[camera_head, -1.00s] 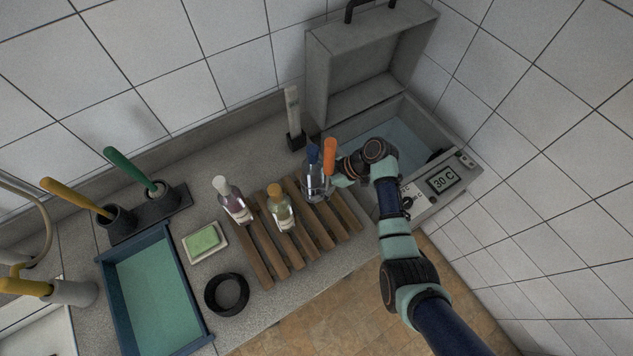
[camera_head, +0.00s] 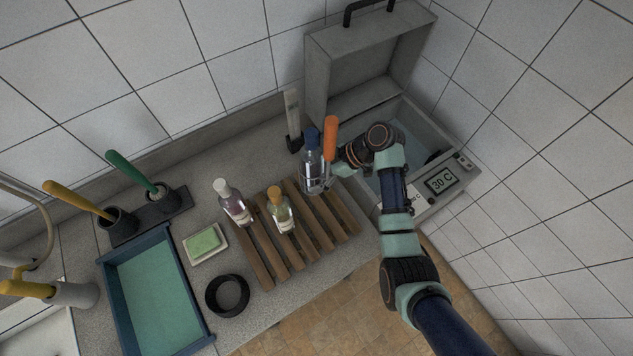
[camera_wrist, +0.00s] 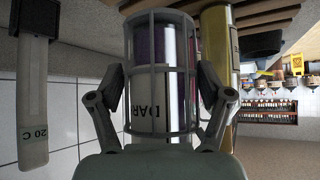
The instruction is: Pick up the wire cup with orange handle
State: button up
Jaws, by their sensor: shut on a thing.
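The wire cup (camera_head: 314,187) with its upright orange handle (camera_head: 330,138) is at the right end of the wooden slatted rack. The cup looks upright. Any gap between its base and the rack is hard to judge.
A thermometer (camera_head: 293,115) stands behind. An open-lidded water bath (camera_head: 437,205) showing 30 C is at right.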

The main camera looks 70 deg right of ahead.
aim_at(318, 147)
notch_tip(318, 147, up, 13)
jog(key=shift+p, duration=0.35)
